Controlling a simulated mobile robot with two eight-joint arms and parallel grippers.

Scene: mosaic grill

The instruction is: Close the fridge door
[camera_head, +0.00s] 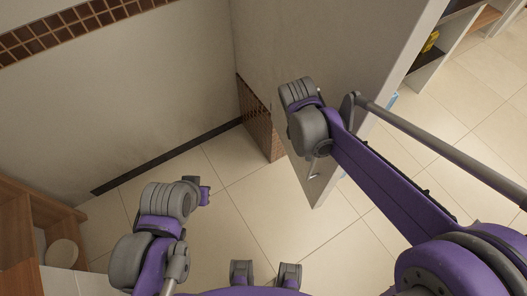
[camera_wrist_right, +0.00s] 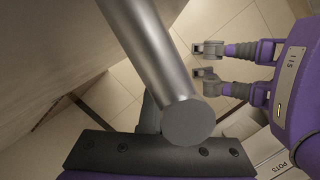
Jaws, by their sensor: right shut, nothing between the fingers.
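A tall, plain grey panel (camera_head: 330,50) stands upright at the centre right in the head view; it looks like the fridge door, but I cannot tell it surely from a wall. My right gripper (camera_head: 313,166) is shut and empty, low in front of this panel, mostly hidden by its wrist. In the right wrist view a thick metal bar with a round end (camera_wrist_right: 160,60) fills the middle, close to the camera. It looks like a handle; contact cannot be told. My left gripper (camera_head: 204,192) is at the lower left, over the floor, its fingers unclear.
A brown mosaic strip (camera_head: 260,120) meets the panel's lower left. A wooden shelf unit (camera_head: 45,205) stands at the left edge. Open shelves (camera_head: 450,45) stand at the upper right. Tiled floor (camera_head: 245,215) is clear between my arms.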

